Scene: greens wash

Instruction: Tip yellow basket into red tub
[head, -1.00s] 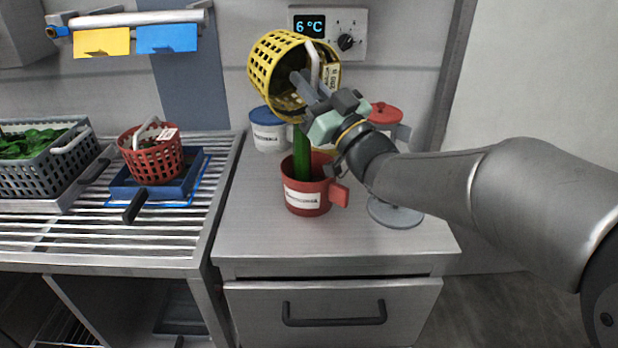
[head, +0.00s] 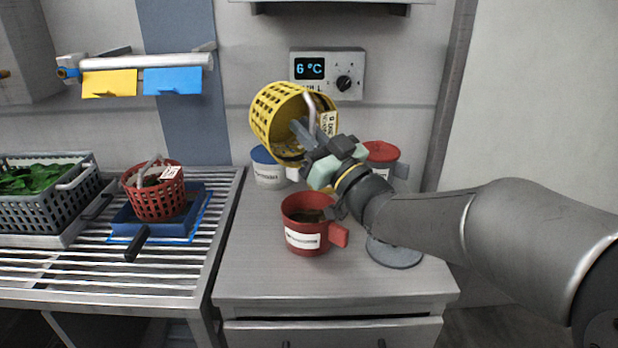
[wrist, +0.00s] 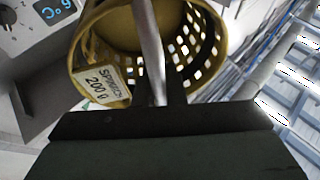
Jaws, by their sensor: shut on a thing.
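The yellow basket (head: 272,112) is tilted on its side in the air, above and a little left of the red tub (head: 305,224). My gripper (head: 310,135) is shut on the basket's pale handle; the handle (wrist: 150,50) also shows in the wrist view. The basket carries a white label (wrist: 103,87) reading 200 g, and the inside that shows looks bare. The red tub stands upright on the metal counter, with a white label and a side handle. Dark contents show inside it, too small to make out.
At left, a slatted rack (head: 60,270) holds a grey basket of greens (head: 45,205) and a red basket (head: 158,203) in a blue tray (head: 128,222). A display panel (head: 328,75) is on the wall.

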